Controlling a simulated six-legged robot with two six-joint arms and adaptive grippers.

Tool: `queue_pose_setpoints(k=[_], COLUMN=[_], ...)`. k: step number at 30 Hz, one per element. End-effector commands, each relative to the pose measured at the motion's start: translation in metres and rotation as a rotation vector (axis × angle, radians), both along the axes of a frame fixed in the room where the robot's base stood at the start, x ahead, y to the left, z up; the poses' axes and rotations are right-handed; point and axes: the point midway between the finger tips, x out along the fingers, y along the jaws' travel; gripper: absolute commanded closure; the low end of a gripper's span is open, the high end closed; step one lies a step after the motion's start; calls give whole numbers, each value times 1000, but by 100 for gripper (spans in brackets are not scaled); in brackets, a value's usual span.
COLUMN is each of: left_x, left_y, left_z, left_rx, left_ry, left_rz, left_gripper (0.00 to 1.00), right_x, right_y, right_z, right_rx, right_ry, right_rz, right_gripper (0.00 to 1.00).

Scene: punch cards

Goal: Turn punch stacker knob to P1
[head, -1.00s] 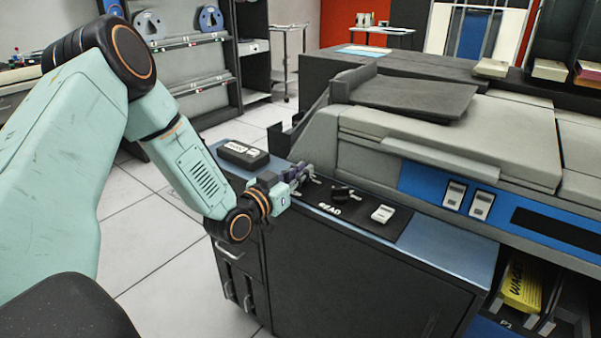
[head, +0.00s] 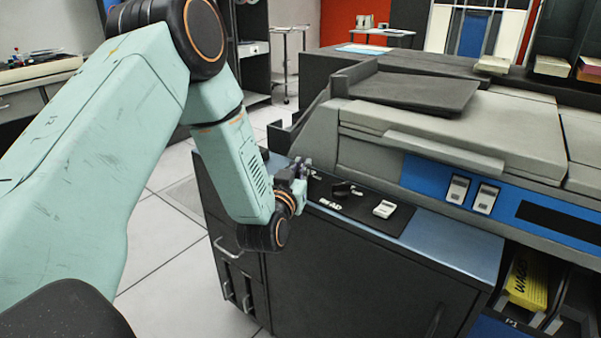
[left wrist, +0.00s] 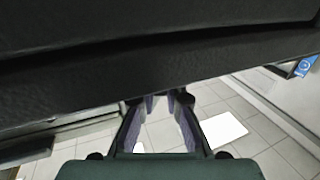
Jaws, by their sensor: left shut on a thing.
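My left gripper (head: 304,166) is at the left part of the black control panel (head: 366,213), at the machine's near left corner. It is shut on the punch stacker knob, which the fingers and wrist hide, so its pointing direction cannot be read. In the left wrist view, my gripper's two fingers (left wrist: 160,108) reach up toward a dark edge, with floor showing between them. A second black knob (head: 342,189) sits right of my gripper, above the partly readable "READ" label. My right gripper is not in view.
A white switch (head: 384,209) is on the panel, right of the second knob. The grey machine cover (head: 440,137) rises behind. A dark cabinet (head: 350,270) stands below the panel. Open tiled floor (head: 165,270) lies to the left. A yellow box (head: 527,281) is in a slot at lower right.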

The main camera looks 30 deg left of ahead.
Motion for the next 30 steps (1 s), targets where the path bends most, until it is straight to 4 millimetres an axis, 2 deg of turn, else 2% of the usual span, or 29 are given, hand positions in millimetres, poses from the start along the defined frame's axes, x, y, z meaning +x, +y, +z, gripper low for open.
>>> queue_pose_setpoints(k=[5,15,30], left_x=[1,1,0], left_y=[-3,-2,0], left_z=[-1,0,-1], left_rx=[5,0,-2], left_ry=[1,2,3], left_rz=[117,314,431], left_gripper=[100,100,100], right_x=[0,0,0], right_y=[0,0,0], right_z=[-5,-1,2], right_rx=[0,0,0], right_ry=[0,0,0], right_rz=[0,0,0], right_gripper=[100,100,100])
